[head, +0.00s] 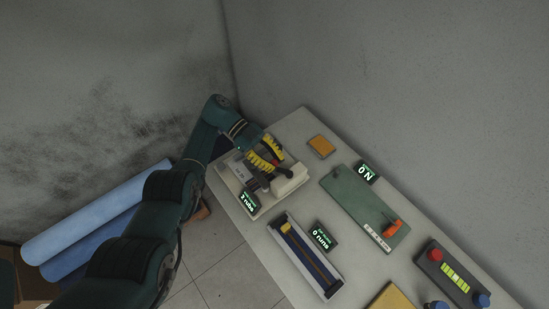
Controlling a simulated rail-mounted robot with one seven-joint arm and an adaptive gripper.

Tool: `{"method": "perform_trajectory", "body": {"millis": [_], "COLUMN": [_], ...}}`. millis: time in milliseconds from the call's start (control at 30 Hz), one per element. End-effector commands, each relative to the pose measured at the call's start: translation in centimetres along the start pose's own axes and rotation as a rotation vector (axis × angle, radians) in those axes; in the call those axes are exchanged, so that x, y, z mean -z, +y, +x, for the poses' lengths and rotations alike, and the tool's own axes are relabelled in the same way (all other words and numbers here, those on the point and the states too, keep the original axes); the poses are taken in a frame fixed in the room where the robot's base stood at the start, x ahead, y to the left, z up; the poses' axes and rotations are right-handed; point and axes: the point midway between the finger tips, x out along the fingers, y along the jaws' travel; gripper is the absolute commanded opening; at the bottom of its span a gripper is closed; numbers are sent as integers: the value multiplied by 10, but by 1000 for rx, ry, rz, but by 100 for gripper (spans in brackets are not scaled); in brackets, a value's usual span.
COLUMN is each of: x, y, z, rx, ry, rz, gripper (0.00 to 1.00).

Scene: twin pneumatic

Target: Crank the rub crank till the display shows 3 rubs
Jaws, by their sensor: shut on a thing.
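The rub crank's machine (291,183) is a pale box on a light base at the far left end of the table. Its small dark display (249,201) reads "2 rubs" in green. My gripper (271,170), with yellow and black fingers, is over the machine and shut on a part of it, which I take to be the crank handle. The handle itself is hidden by the fingers and is too small to make out.
A tray with a yellow slider (287,228) and a "0 runs" display (323,236) lie nearer. A green board (350,202) with an orange lever (392,228) and a "0 N" display (367,173) lie right. An orange block (321,146) sits behind. Walls border the table.

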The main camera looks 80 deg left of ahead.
Motion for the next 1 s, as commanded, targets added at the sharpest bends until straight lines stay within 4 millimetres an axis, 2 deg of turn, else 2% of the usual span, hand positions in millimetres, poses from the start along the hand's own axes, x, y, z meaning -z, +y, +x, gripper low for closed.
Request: {"method": "perform_trajectory", "body": {"millis": [333,1000], "x": [-8,-1], "y": [-6,-5], "z": [0,-2], "rx": [-111,-165], "ry": [-2,2], "rz": [42,64], "gripper": [0,0]}}
